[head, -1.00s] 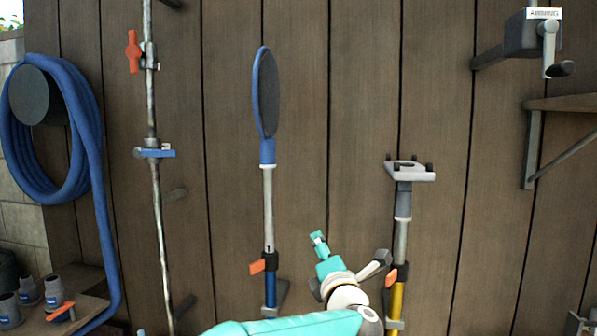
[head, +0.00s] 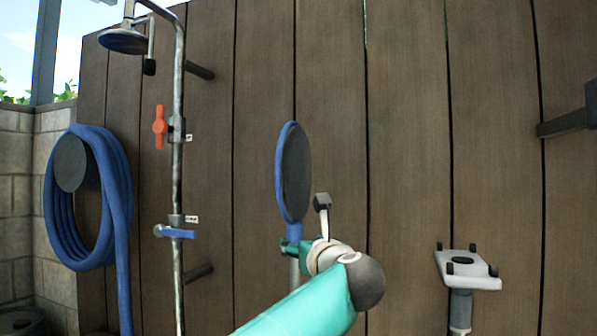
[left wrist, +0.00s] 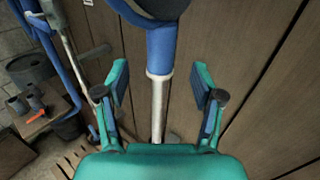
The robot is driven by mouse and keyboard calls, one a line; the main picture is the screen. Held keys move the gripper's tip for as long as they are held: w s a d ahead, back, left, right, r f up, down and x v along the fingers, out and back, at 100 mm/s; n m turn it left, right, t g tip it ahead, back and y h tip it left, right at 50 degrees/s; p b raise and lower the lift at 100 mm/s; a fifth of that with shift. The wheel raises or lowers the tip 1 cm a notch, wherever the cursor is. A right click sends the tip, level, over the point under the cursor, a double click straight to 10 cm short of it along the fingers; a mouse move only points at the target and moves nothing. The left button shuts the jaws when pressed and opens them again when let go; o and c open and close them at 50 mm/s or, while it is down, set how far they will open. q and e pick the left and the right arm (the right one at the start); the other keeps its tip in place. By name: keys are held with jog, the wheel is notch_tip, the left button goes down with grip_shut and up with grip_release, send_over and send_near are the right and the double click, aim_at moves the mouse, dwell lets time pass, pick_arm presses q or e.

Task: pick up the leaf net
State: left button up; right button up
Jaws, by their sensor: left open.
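The leaf net (head: 296,174) hangs upright against the wooden wall, with a blue rim and dark mesh head. Its blue collar (left wrist: 160,52) and pale pole show in the left wrist view. My left gripper (left wrist: 161,74) is open, its teal fingers on either side of the pole just below the collar, with gaps on both sides. In the head view this gripper (head: 294,246) is at the net's neck, and my arm hides most of the pole. My right gripper is not in view.
A shower pipe (head: 179,110) with an orange lever and a blue lever stands left of the net. A blue hose coil (head: 115,190) hangs farther left. A pole with a grey flat head (head: 467,268) stands at right. Wall between is bare.

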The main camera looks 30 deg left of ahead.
aim_at(298, 235)
pick_arm(q)
jog(key=shift+p+x, duration=0.35)
jog(key=shift+x, duration=0.8)
jog(key=p+x, duration=0.2)
jog(key=x, duration=0.1)
jog(key=p+x, duration=0.1)
jog(key=shift+w+a+r+p, duration=0.15)
jog(key=shift+w+r+p, duration=0.15)
jog(key=shift+r, duration=0.1)
jog(key=shift+w+a+f, duration=0.15)
jog(key=shift+a, duration=0.05)
jog(key=shift+c, duration=0.4)
grip_shut()
